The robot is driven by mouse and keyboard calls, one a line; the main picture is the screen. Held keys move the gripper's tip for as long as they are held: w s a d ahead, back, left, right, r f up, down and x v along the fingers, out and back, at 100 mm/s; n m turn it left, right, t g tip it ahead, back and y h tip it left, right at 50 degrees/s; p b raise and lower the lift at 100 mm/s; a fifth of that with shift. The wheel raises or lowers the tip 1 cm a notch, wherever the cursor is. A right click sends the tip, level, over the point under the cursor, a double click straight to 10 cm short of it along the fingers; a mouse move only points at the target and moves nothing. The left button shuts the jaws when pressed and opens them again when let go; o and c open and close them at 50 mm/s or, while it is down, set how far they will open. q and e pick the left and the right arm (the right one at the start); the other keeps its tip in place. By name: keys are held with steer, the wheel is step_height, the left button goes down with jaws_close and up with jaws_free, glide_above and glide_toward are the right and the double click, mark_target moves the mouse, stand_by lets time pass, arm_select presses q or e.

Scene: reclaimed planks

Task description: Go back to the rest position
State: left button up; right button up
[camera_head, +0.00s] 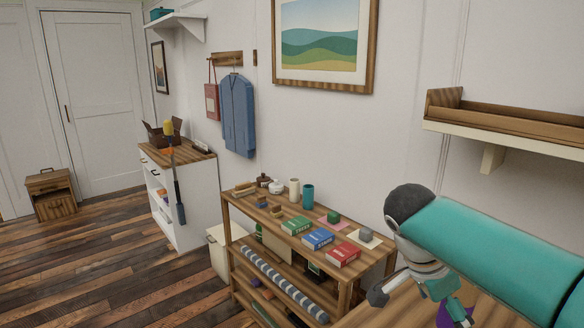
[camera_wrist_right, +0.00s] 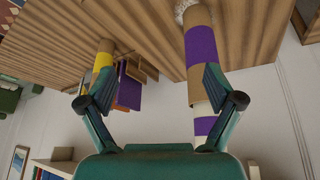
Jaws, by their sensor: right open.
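My right arm reaches in from the right in the head view, with its teal link over the right end of a wooden surface (camera_head: 395,305). Its lower part runs down to the bottom edge, beside a small purple thing (camera_head: 445,316). In the right wrist view my right gripper (camera_wrist_right: 158,80) is open, its two fingers wide apart. A cardboard-and-purple tube (camera_wrist_right: 201,47) shows by the right finger; I cannot tell whether they touch. A yellow-banded tube (camera_wrist_right: 103,62) shows by the left finger. Nothing is clearly held. My left gripper is in neither view.
A wooden shelf unit (camera_head: 233,211) holds green, blue and red boxes (camera_head: 318,238), cups and a striped roll (camera_head: 283,283). A wall shelf (camera_head: 505,132) is above my right arm. A white cabinet (camera_head: 186,207) stands farther back.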

steer(key=s+a+f+n+g+y, duration=0.1)
steer(key=a+f+n+y, duration=0.3)
steer(key=f, duration=1.1)
steer(key=s+a+f+n+y, duration=0.15)
steer(key=a+f+n, duration=0.5)
steer(key=f, duration=0.85)
steer(key=s+a+f+n+t+y, duration=0.1)
steer(key=s+a+f+n+y, duration=0.2)
steer(key=s+f, duration=1.1)
steer(key=shift+s+a+f+y, duration=0.3)
steer(key=shift+s+f+y, duration=0.1)
steer(key=shift+s, duration=0.15)
